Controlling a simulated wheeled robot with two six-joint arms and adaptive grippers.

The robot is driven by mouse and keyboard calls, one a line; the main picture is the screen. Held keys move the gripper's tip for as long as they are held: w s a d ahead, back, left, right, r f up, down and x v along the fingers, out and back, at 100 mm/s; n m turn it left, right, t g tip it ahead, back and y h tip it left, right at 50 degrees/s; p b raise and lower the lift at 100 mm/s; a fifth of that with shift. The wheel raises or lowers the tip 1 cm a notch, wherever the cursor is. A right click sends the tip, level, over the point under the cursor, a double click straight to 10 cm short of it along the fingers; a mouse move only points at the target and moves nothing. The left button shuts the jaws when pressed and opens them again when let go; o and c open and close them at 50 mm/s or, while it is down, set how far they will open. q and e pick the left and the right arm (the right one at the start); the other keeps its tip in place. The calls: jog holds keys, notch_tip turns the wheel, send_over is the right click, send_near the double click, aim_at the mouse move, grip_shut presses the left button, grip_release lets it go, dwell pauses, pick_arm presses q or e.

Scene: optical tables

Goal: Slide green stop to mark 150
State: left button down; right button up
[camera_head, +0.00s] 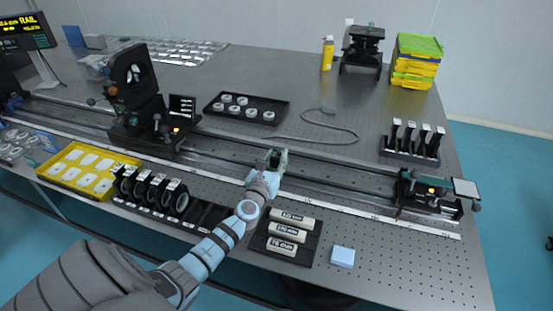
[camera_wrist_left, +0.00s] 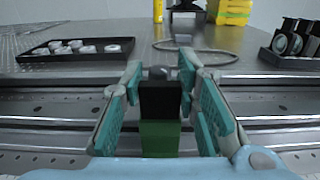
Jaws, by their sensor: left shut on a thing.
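My left gripper (camera_head: 277,160) reaches in from the front and sits low over the long optical rail, between the two carriages. In the left wrist view its teal-padded fingers (camera_wrist_left: 159,74) stand on either side of the green stop (camera_wrist_left: 160,138), a green block with a black upper part, and are shut on it. In the head view the stop is mostly hidden by the gripper. A pale scale strip (camera_head: 345,207) runs along the front of the rail (camera_head: 335,174); its numbers are too small to read. My right gripper is not in view.
A carriage with a tall black mount (camera_head: 131,82) stands on the rail to the left, another carriage (camera_head: 431,192) near the right end. In front lie a black tray of labelled cylinders (camera_head: 272,242) and a blue pad (camera_head: 342,256). A loose cable (camera_head: 322,127) lies behind the rail.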

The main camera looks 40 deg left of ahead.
pick_arm(q)
jog(key=s+a, duration=0.1)
jog(key=a, duration=0.1)
jog(key=s+a+b, duration=0.1)
jog(key=a, duration=0.2)
jog(key=s+a+b, duration=0.1)
jog(key=a, duration=0.1)
jog(key=shift+a+f, duration=0.15)
jog(key=shift+a, duration=0.25)
jog(key=shift+w+d, duration=0.15)
jog(key=c, duration=1.3)
grip_release()
jog(key=shift+o, duration=0.5)
jog(key=v, duration=1.2)
jog(key=shift+d, duration=0.1)
